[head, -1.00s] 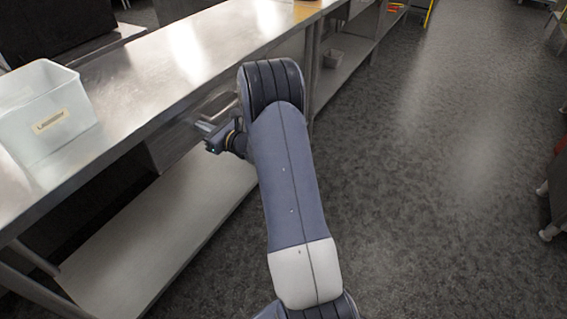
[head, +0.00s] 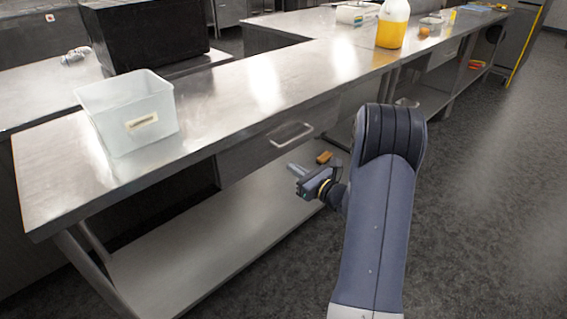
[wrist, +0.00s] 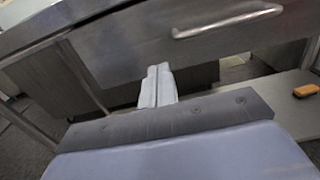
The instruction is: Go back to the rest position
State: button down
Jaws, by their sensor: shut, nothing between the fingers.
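My gripper (head: 294,169) is shut and empty in the head view, in front of the steel counter and below the level of its top. In the wrist view my gripper (wrist: 158,72) shows its two fingers pressed together, pointing toward the counter's front. A closed drawer with a bar handle (head: 290,134) is above and beyond the fingers, and the handle also shows in the wrist view (wrist: 228,22). The fingers look apart from the counter.
A clear labelled bin (head: 128,112) stands on the counter top (head: 235,92). A yellow jug (head: 392,26) stands farther back. A small orange-brown block (head: 324,157) lies on the lower shelf (head: 200,245). The floor at the right (head: 480,200) is clear.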

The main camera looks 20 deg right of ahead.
aim_at(264, 149)
jog(key=shift+v, duration=1.4)
jog(key=shift+w, duration=0.1)
jog(key=p+x, duration=0.1)
jog(key=x, duration=1.2)
jog(key=shift+w+f, duration=0.1)
jog(key=shift+w, duration=0.05)
jog(key=shift+a, duration=0.1)
